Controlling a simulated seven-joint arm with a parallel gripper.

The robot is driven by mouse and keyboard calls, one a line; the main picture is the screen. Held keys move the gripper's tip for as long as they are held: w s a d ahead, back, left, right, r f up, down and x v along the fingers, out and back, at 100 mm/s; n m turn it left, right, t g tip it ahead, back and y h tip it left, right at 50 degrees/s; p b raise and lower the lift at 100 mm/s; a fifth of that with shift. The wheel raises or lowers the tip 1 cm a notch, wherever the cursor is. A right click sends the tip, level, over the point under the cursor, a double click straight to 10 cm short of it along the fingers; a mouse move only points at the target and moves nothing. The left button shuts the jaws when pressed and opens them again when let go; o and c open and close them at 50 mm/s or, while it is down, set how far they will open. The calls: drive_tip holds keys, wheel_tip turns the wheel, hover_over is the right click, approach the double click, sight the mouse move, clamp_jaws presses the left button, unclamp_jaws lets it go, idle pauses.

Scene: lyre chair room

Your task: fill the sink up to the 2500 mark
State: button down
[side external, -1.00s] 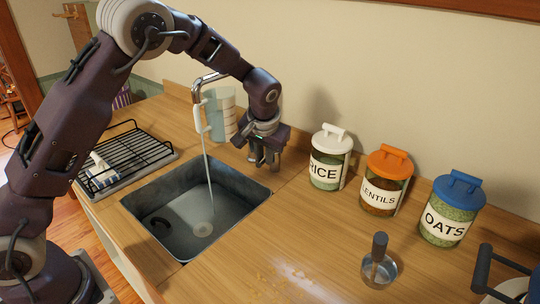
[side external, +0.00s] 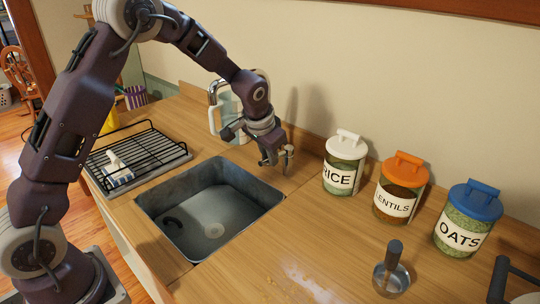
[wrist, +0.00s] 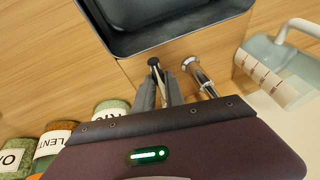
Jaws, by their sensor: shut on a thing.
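No 2500 mark is readable, and I cannot tell the water level. No stream falls into the sink. The chrome spout (side external: 213,92) stands behind it, partly covered by my arm. My gripper (side external: 277,157) is low behind the sink's right back corner. In the wrist view its fingers (wrist: 158,92) are shut around a small dark-tipped part, probably the tap lever. A chrome fitting (wrist: 200,76) is beside them.
A clear jug with a white handle (wrist: 272,70) stands close by. RICE (side external: 345,165), LENTILS (side external: 399,190) and OATS (side external: 467,220) jars line the wall. A black rack (side external: 135,152) is left of the sink.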

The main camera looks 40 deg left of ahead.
drive_tip(key=c, duration=1.4)
unclamp_jaws()
drive_tip(key=v, duration=0.7)
drive_tip(key=x, duration=0.3)
drive_tip(key=w+x, duration=0.1)
drive_tip(key=x, duration=0.3)
